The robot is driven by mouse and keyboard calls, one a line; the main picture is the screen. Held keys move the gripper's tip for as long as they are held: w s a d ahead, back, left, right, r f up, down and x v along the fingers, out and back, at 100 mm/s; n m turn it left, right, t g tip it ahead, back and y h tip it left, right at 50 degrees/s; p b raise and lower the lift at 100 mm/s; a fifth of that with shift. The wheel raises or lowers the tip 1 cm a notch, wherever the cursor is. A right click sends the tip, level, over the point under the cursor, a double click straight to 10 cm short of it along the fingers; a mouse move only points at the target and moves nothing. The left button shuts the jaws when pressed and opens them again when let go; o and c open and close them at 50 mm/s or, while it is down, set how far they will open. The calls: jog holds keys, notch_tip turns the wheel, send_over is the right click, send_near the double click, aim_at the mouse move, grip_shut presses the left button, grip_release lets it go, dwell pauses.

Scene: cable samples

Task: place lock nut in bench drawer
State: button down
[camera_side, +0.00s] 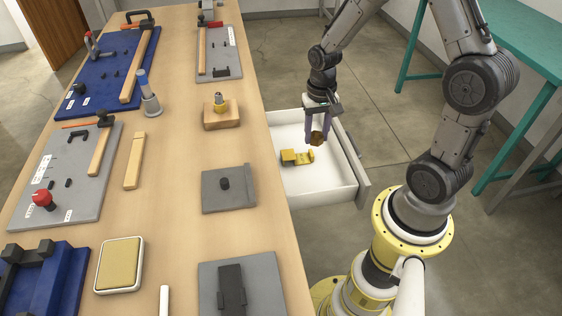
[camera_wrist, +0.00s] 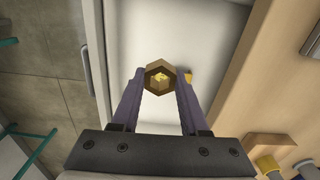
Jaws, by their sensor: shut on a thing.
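The lock nut (camera_wrist: 150,77) is a brown-gold hexagonal nut. In the wrist view it sits between the two fingertips of my gripper (camera_wrist: 158,82), which is shut on it. In the side view my gripper (camera_side: 317,134) points down over the open bench drawer (camera_side: 330,190), with the nut (camera_side: 317,139) at its fingertips. The drawer is white inside with a grey front, and stands pulled out from the bench's right side. The nut appears above the drawer floor; the exact gap is hard to tell.
A yellow part (camera_side: 297,157) lies in the drawer just below and left of the nut. The drawer's front wall (camera_side: 352,155) is on the right. The wooden bench (camera_side: 175,190) holds several boards and fixtures. The drawer floor nearer the camera is clear.

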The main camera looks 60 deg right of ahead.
jog(key=w+d+f, duration=0.1)
jog(key=w+f, duration=0.2)
jog(key=w, duration=0.1)
jog(key=w+d+f, duration=0.2)
jog(key=w+f, duration=0.1)
jog(key=w, duration=0.1)
jog(key=w+d+f, duration=0.2)
jog(key=w+f, duration=0.2)
jog(key=shift+w+d, duration=0.1)
jog(key=shift+w, duration=0.15)
jog(key=shift+f, duration=1.6)
jog(key=shift+f, duration=0.1)
jog(key=shift+c, duration=2.1)
grip_release()
